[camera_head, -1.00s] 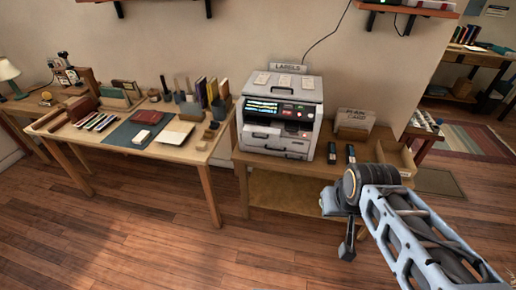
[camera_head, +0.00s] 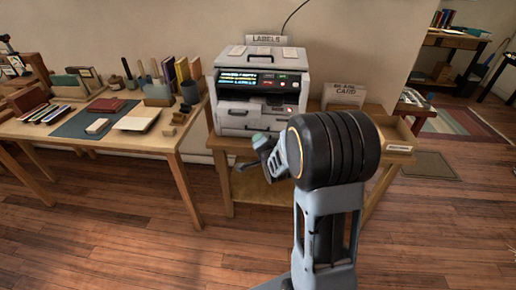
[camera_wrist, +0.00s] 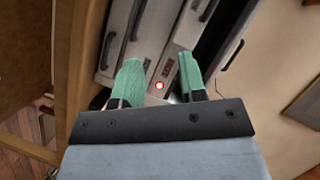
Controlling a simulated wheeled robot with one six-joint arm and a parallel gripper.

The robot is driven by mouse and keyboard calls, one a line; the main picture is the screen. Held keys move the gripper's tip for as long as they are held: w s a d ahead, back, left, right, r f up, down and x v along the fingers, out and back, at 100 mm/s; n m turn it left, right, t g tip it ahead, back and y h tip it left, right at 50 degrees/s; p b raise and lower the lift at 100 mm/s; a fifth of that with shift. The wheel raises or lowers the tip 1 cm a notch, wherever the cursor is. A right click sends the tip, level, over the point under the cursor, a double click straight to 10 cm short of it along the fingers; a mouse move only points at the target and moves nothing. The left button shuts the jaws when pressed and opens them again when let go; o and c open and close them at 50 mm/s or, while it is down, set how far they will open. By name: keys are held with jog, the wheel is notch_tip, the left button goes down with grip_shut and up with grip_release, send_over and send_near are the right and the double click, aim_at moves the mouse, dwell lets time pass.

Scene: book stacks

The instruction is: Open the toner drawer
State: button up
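The grey label printer (camera_head: 232,103) stands on a low wooden table, with a lit panel and drawers with dark handles on its front. My gripper (camera_head: 245,162) is in front of its lower right part, and my arm hides that corner. In the wrist view the printer front (camera_wrist: 157,45) appears turned on its side, with several dark handles. My gripper's two green fingers (camera_wrist: 160,78) are apart and point at it, with nothing between them but a small red-lit spot beyond. No finger clearly touches a handle. I cannot tell which drawer holds toner; none looks pulled out.
A card box (camera_head: 344,95) and an open wooden tray (camera_head: 399,150) are right of the printer. The desk (camera_head: 160,143) with books and cups stands to the left. The floor (camera_head: 120,225) in front is clear.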

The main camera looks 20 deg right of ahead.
jog(key=w+d+f+m+t+b, duration=0.1)
jog(key=d+f+m+t+b, duration=0.3)
jog(key=f, duration=0.5)
jog(key=shift+m+t, duration=0.3)
jog(key=shift+m, duration=0.2)
jog(key=w, duration=0.4)
jog(key=w+r+b, duration=0.1)
jog(key=w, duration=0.8)
jog(key=shift+w+d+r+b, duration=0.1)
jog(key=shift+d+r+b, duration=0.25)
jog(key=shift+r+b, duration=0.05)
jog(key=shift+c, duration=0.3)
grip_shut()
